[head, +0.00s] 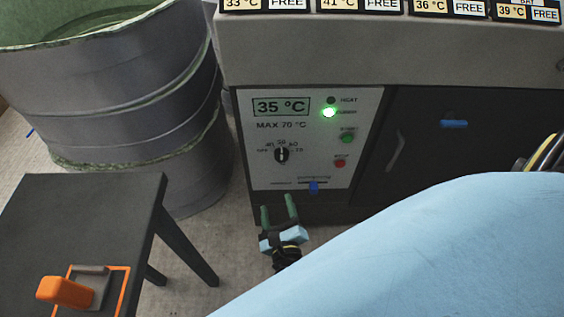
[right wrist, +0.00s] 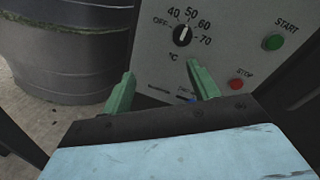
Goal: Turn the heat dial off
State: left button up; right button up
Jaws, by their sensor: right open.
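The heat dial (head: 282,155) is a black round knob with a white pointer line on the pale control panel (head: 350,180). Its scale reads OFF, 40, 50, 60 and 70 °C. In the right wrist view the dial (right wrist: 182,35) shows its white line pointing up, near the 50 mark. My right gripper (head: 279,215) is open and empty, with green fingertips, below the dial in the head view. In the right wrist view its fingers (right wrist: 158,84) are spread apart below the dial, not touching it. My left gripper is not in view.
The panel has a 35 °C display (head: 281,106), a lit green lamp (head: 329,113), a green START button (head: 347,138), a red STOP button (head: 340,163) and a blue slider (head: 314,187). A dark stool (head: 110,210) holds an orange-handled tool (head: 65,291). A grey drum (head: 120,90) stands left.

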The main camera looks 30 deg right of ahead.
aim_at(282, 159)
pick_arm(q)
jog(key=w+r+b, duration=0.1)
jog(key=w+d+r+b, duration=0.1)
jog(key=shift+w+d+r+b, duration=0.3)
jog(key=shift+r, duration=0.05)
pick_arm(e)
jog(key=w+d+m+h, duration=0.1)
jog(key=w+d+m, duration=0.1)
jog(key=w+d, duration=0.1)
jog(key=w+d+m+h, duration=0.1)
jog(key=w+d+m, duration=0.1)
jog(key=w+d, duration=0.1)
jog(key=w+d+r+m+h, duration=0.1)
jog(key=w+d+m, duration=0.1)
jog(key=w, duration=0.3)
jog(key=shift+w+d+g, duration=0.3)
jog(key=shift+d+g, duration=0.1)
jog(key=shift+d, duration=0.1)
jog(key=c, duration=1)
